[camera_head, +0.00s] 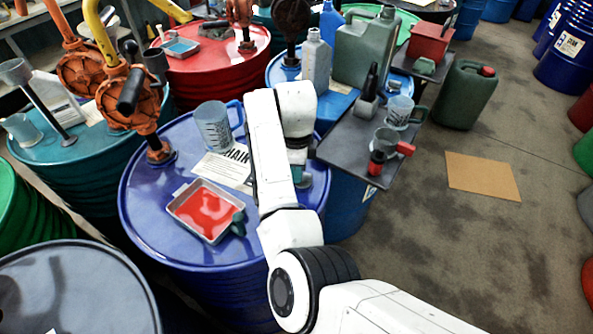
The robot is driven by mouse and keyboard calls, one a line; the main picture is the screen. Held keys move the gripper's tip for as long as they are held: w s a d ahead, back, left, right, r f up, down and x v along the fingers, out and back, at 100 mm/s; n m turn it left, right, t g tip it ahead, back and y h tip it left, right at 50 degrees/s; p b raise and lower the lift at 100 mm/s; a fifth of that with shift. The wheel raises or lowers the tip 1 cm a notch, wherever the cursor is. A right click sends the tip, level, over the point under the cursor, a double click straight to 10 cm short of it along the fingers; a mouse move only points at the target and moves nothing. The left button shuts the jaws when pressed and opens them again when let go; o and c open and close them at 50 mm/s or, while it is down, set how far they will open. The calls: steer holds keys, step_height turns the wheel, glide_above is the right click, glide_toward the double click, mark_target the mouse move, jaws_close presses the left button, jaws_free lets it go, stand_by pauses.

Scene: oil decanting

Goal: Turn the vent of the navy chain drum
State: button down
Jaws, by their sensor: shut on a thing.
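The navy chain drum (150,215) stands in the middle foreground. Its paper label (222,168) shows part of the word "CHAIN". My white arm crosses over the drum's right half. My gripper (301,178) points down at the right side of the drum's lid and is shut on the vent there. The vent itself is mostly hidden by the gripper and the arm, so its turn angle cannot be read.
The lid carries a tray of red oil (204,209), a dark green object (238,222), a clear jug (213,127) and an orange pump (127,97). A grey side shelf (345,148) with cups stands close right. Cardboard (482,176) lies on open floor.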

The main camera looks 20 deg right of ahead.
steer(key=shift+w+d+m, duration=0.1)
steer(key=shift+m, duration=0.8)
steer(key=shift+r, duration=0.1)
steer(key=c, duration=1.1)
jaws_free()
step_height(320, 180, up, 11)
steer(key=shift+f+b, duration=0.15)
steer(key=shift+b, duration=0.6)
